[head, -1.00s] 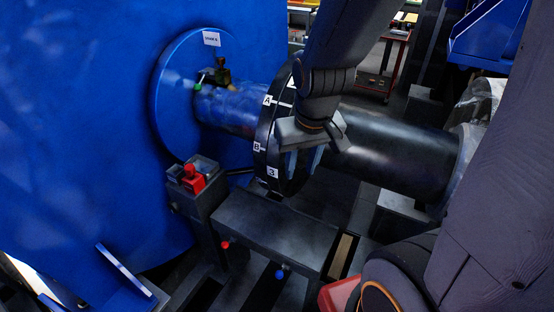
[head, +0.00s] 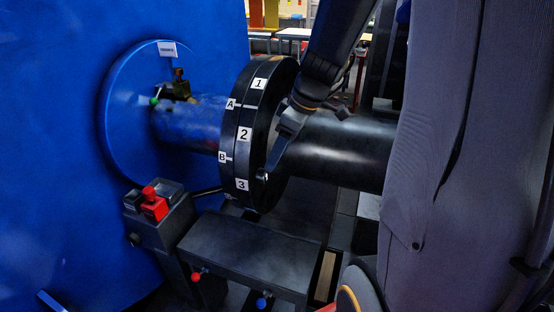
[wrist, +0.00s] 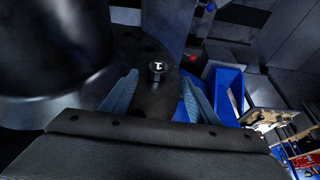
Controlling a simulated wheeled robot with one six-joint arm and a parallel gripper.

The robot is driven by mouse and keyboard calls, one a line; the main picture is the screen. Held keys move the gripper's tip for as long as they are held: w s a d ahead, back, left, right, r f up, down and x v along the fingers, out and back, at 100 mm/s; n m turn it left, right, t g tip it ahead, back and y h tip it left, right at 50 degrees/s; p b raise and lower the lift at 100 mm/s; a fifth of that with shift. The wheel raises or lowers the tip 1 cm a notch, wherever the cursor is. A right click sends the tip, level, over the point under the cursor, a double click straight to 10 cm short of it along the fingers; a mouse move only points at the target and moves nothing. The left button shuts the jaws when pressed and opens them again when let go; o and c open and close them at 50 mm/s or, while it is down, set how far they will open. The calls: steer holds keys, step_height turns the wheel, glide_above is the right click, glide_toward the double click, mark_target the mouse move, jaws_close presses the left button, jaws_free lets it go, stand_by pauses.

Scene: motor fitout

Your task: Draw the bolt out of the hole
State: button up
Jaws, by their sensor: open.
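The bolt (wrist: 157,68) shows in the wrist view as a bright round head with a dark mark, on the dark flange face. In the head view a small bright bolt end (head: 262,176) shows at the lower right face of the black flange (head: 260,80). My gripper (wrist: 160,88) is open, with one light-blue finger on each side of the bolt's line in the wrist view. In the head view my gripper (head: 270,168) is beside the flange's right face, close to that bolt end. The bolt's shank and its hole are hidden. I cannot tell whether the fingers touch the bolt.
The flange rim carries labels 1, 2, 3 and A, B. A dark shaft (head: 345,145) runs right from it, close to my gripper. A blue bin (wrist: 228,88) shows in the wrist view.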

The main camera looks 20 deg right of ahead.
mark_target(267, 175)
steer(key=shift+p+x, duration=0.5)
steer(key=shift+x, duration=3.45)
steer(key=shift+w, duration=0.15)
steer(key=shift+d, duration=0.1)
jaws_close()
